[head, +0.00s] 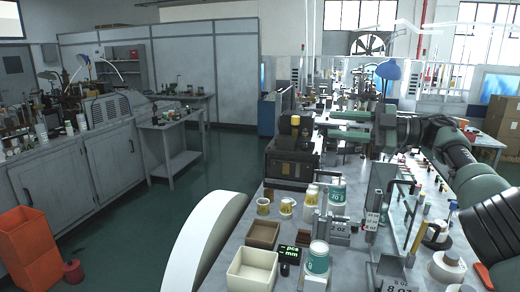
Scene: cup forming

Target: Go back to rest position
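My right arm comes in from the right, and its gripper (336,124) points left above the far part of the workbench (228,258). My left gripper is not in view. Small yellow-and-white cups (263,206) stand on the bench in front of a dark boxy machine (290,168). A teal-and-white cup (318,258) stands near the front, and another teal cup (337,189) stands farther back. The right gripper is apart from these cups.
A cream tray (240,276) and a brown open box (263,235) lie at the bench's near left, beside a small black display (289,254). Metal fixtures crowd the bench's right. The green floor between the benches is clear.

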